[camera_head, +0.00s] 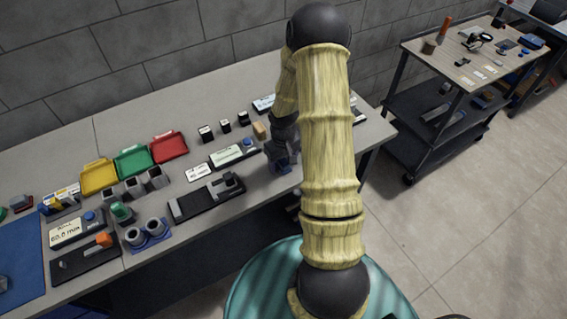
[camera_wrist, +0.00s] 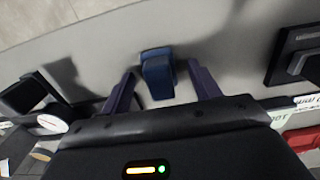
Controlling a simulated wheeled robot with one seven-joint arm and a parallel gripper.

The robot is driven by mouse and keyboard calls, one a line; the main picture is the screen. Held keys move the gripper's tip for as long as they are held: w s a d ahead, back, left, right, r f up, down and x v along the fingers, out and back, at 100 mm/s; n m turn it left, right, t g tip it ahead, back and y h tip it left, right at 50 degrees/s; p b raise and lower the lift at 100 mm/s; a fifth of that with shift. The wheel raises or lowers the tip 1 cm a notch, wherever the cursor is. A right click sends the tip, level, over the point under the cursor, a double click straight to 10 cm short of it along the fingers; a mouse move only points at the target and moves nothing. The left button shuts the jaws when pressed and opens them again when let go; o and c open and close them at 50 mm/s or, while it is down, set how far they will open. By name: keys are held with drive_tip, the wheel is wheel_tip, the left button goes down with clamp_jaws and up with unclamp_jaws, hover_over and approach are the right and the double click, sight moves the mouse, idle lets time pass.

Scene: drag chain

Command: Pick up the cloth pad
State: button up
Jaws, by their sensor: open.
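A small dark blue item (camera_wrist: 157,82), which looks like the cloth pad, sits on the grey bench top in the wrist view. It lies between the two spread fingers of my gripper (camera_wrist: 162,68), with a gap on each side. My gripper is open and holds nothing. In the head view my gripper (camera_head: 283,158) is low over the bench near its front edge. My arm and gripper hide most of that spot, so the pad cannot be made out there.
A black fixture (camera_head: 206,197) and a display box (camera_head: 234,152) stand left of my gripper. Red (camera_head: 169,147), green (camera_head: 133,160) and yellow (camera_head: 98,176) trays lie further left. A wheeled cart (camera_head: 470,60) stands right, across open floor.

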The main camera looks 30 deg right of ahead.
sight(283, 160)
idle(0.4)
drive_tip(key=c, duration=1.1)
drive_tip(key=shift+c, duration=0.2)
drive_tip(key=shift+r, duration=0.1)
wheel_tip(283, 160, up, 10)
drive_tip(key=shift+f+b, duration=0.1)
drive_tip(key=shift+b, duration=0.55)
